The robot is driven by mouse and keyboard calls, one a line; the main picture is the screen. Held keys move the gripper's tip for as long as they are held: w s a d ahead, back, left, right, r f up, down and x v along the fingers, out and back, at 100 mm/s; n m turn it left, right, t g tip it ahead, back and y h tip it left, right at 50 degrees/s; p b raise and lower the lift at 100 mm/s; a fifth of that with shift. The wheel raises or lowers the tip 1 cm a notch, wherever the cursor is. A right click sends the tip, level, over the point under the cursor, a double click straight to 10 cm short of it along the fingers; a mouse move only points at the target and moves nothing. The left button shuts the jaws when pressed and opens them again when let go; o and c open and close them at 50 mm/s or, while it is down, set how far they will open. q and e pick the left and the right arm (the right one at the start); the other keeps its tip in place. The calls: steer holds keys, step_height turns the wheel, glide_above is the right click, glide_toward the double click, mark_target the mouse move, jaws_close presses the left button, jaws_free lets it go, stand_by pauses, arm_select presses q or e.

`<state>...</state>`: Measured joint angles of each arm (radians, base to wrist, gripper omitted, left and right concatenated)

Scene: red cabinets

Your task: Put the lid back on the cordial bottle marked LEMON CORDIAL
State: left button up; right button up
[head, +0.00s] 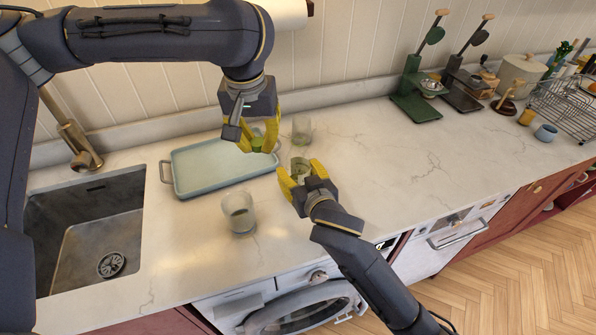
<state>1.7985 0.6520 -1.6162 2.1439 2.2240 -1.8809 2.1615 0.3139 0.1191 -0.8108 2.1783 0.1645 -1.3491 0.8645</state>
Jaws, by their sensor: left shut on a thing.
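My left gripper (258,143) is shut on a small green lid (257,144), held above the right part of the tray. My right gripper (301,170) is low over the counter, its yellow fingers spread on either side of a clear glass container (300,166) with something greenish in it. I cannot tell whether the fingers press on it. Another clear glass container (302,129) stands behind it, and a third (240,213) stands near the front edge. No label can be read, so I cannot tell which one is marked LEMON CORDIAL.
A pale blue tray (190,180) with handles lies beside the sink (84,228). Green and dark stands (415,102), a canister (519,75) and a wire dish rack (565,105) stand at the back right. The counter (400,180) right of my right gripper is clear.

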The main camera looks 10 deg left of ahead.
mark_target(300, 144)
steer(key=c, duration=1.2)
steer(key=shift+o, duration=0.2)
steer(key=shift+r, duration=0.25)
steer(key=shift+r, duration=4.65)
steer(key=shift+r, duration=0.15)
steer(key=o, duration=0.9)
jaws_close()
steer(key=shift+r, duration=0.1)
